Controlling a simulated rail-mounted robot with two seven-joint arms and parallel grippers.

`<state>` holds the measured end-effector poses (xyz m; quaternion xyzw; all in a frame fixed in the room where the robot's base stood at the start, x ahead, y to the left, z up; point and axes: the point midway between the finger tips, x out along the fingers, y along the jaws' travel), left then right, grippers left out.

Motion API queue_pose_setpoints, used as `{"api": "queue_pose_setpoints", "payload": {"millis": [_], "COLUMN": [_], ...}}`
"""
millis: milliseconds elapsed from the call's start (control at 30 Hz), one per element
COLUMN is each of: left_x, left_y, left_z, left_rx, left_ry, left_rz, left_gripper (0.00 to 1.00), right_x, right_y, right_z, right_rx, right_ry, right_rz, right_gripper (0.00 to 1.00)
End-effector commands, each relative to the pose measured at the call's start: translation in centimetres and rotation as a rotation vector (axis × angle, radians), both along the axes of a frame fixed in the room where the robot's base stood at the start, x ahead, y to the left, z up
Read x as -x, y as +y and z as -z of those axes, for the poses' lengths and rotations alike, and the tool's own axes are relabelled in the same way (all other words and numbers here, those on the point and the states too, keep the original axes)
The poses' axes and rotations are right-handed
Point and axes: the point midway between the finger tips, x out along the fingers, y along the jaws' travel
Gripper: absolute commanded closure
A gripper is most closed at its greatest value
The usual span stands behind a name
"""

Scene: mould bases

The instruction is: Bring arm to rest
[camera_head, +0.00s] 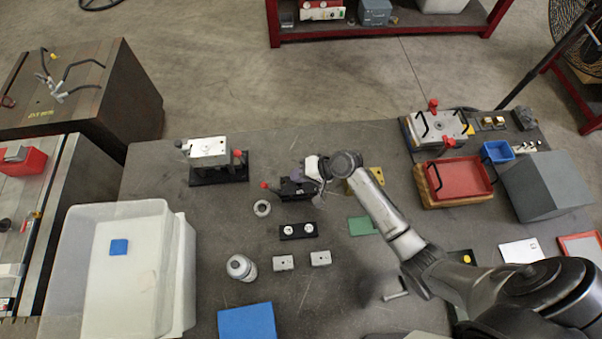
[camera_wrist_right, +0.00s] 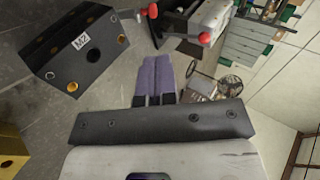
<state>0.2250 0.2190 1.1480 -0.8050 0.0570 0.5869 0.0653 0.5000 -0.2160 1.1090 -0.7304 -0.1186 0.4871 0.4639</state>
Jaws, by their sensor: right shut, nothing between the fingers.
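My right arm reaches in from the lower right of the head view, over the grey table (camera_head: 330,260). Its gripper (camera_head: 318,172) is over the middle of the table, beside a black block with a red knob (camera_head: 293,189); whether they touch I cannot tell. In the right wrist view the two purple-grey fingers (camera_wrist_right: 155,78) are together with nothing between them. A black block marked MZ (camera_wrist_right: 85,50) lies to their left in that view. My left gripper is in neither view.
A silver mould base (camera_head: 209,150) stands at the left back. A red tray (camera_head: 460,179), blue bin (camera_head: 498,151) and grey wedge-shaped block (camera_head: 545,186) are at right.

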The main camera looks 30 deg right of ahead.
Motion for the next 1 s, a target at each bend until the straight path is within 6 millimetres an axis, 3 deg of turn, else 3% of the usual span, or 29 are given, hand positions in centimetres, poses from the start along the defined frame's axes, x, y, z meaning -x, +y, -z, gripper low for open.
{"api": "queue_pose_setpoints", "payload": {"millis": [567,700,767,900,1000], "left_x": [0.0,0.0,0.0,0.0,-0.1], "left_y": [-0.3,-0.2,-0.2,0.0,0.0], "left_z": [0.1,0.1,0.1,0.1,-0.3], "left_rx": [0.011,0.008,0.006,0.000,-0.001], "left_ry": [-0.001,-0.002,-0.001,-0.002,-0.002], "left_rz": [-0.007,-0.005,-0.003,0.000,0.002], "left_gripper": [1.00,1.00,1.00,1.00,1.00], "right_x": [0.7,1.8,2.0,2.5,4.5], "right_y": [-0.6,-1.5,-2.1,-3.0,-3.2], "right_z": [-0.7,0.1,-0.8,-4.9,-8.0], "right_rx": [0.028,0.222,0.345,0.659,0.859], "right_ry": [-0.025,-0.055,-0.092,-0.195,-0.238], "right_rz": [-0.039,-0.183,-0.242,-0.351,-0.387], "right_gripper": [1.00,1.00,1.00,1.00,1.00]}}
